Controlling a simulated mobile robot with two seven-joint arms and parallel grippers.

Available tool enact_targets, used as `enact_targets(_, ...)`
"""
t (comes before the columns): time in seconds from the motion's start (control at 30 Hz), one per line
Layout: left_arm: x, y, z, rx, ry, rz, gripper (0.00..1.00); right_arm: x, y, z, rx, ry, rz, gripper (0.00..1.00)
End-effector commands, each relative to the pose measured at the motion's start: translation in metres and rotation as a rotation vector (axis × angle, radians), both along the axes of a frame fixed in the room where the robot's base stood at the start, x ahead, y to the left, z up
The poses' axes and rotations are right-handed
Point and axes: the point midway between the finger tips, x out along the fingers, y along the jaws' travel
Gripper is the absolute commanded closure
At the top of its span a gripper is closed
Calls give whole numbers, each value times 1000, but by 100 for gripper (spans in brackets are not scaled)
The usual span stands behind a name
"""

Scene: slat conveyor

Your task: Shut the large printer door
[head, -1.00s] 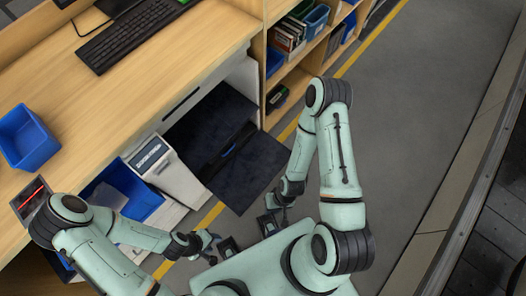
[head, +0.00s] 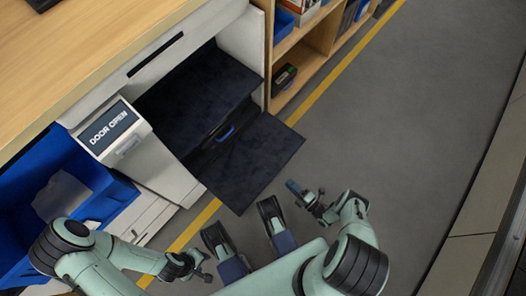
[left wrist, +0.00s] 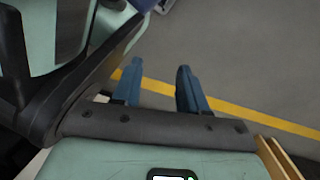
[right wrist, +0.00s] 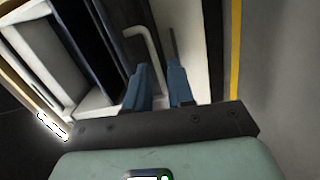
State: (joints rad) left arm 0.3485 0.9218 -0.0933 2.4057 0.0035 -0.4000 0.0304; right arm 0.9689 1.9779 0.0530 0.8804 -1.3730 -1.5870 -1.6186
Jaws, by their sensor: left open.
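The printer is the white machine under the wooden counter, and its screen (head: 107,127) reads DOOR OPEN. Its large door (head: 258,160) hangs open as a dark panel low over the floor, with a blue latch (head: 225,133) near its inner edge. The dark interior (head: 195,100) shows behind it. My right gripper (head: 305,195) is off the door's outer right corner, apart from it.
A blue bin (head: 60,190) stands left of the printer. Wooden shelves (head: 320,45) stand to its right. A yellow line (head: 340,65) runs along the grey floor (head: 415,120), which is clear on the right. A pale bent bar (right wrist: 146,45) shows ahead in the right wrist view.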

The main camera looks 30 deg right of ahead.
Motion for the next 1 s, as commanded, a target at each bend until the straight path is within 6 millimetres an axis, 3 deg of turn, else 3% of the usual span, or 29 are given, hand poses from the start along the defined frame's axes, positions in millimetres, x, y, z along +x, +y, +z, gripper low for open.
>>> enact_targets(0.03, 1, -1, -11, 4, -1, 3, 57, -9, 7, -7, -22, -61, 21, 77)
enact_targets(0.13, 0, -1, -16, 11, -1, 7, 57, -20, 17, -3, -44, -145, 51, 77)
enact_targets(0.27, 0, -2, -16, 14, -4, 8, 57, -17, 23, 1, -52, -174, 63, 77)
enact_targets(0.8, -11, -1, -21, 10, 33, 11, 57, 76, 62, 17, -49, -171, 62, 77)
enact_targets(1.0, -18, 0, -23, 10, 56, 14, 57, 95, 69, 20, -49, -168, 62, 77)
